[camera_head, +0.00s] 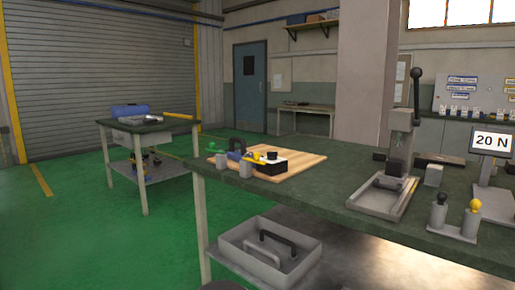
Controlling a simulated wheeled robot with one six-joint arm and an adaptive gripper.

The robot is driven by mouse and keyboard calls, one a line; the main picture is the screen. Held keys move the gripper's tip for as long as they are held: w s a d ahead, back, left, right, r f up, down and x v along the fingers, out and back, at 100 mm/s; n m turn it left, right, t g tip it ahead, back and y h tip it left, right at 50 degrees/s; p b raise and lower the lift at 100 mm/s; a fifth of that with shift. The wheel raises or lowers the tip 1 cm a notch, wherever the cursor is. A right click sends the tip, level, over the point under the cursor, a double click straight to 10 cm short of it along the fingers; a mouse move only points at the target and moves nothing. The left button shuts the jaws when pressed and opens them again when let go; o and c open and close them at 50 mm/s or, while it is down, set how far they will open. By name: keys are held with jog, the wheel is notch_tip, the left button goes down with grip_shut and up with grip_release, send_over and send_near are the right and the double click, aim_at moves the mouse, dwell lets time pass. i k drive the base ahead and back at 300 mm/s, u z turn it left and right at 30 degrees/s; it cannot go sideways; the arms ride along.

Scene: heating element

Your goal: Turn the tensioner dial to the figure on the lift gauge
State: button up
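A display on a stand at the right reads "20 N" (492,141); I take it for the lift gauge. On a wooden board (305,160) at the left end of the green-topped workbench lies a hand tool with a black body and a blue part. A dark round knob (272,156) on its top may be the tensioner dial; its marks are too small to read. My gripper is not in view.
The workbench (330,190) carries a lever press (401,130) and grey holders with a black knob (440,199) and a yellow knob (475,205). A grey tray (232,255) sits on its lower shelf. A cart (150,130) stands at the left. Green floor between them is clear.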

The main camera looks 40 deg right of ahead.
aim_at(271, 156)
jog(key=z, duration=0.05)
jog(key=i, duration=0.7)
jog(key=z, duration=1.95)
